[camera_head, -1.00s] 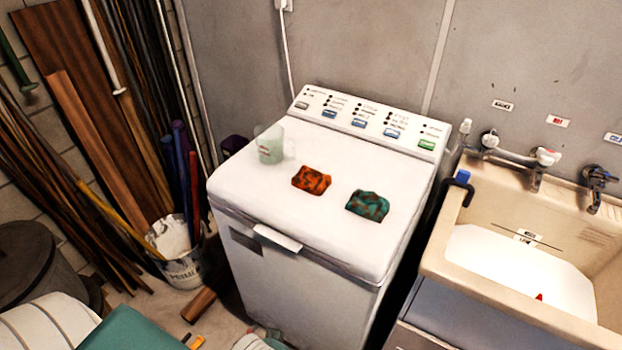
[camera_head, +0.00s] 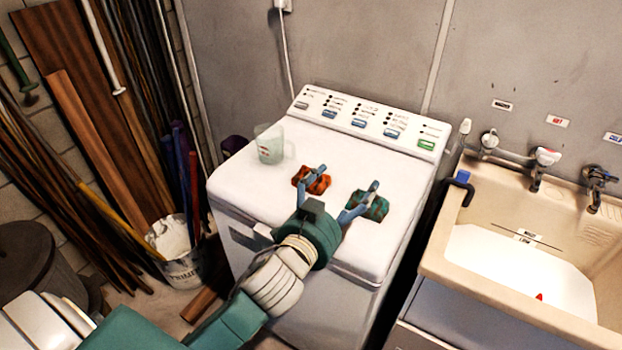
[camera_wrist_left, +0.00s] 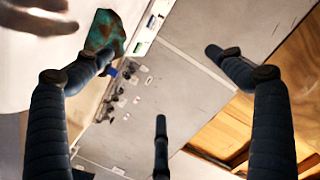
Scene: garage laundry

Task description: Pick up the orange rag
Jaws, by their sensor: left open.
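The orange rag (camera_head: 320,186) with dark patches lies crumpled on the white washing machine lid (camera_head: 240,192), left of a teal patterned rag (camera_head: 377,209). My left gripper (camera_head: 343,186) is open and empty over the lid, its blue-grey fingers spread. In the head view one finger overlaps the orange rag and another overlaps the teal rag; I cannot tell whether either touches. The left wrist view shows the open fingers (camera_wrist_left: 156,68) and the teal rag (camera_wrist_left: 104,32) near one fingertip. The orange rag is not visible there. My right gripper is not in view.
A translucent measuring cup (camera_head: 270,146) stands at the lid's back left. The control panel (camera_head: 370,122) rises along the back edge. A beige sink (camera_head: 445,250) with taps is on the right. A bucket (camera_head: 182,270) and leaning poles stand left.

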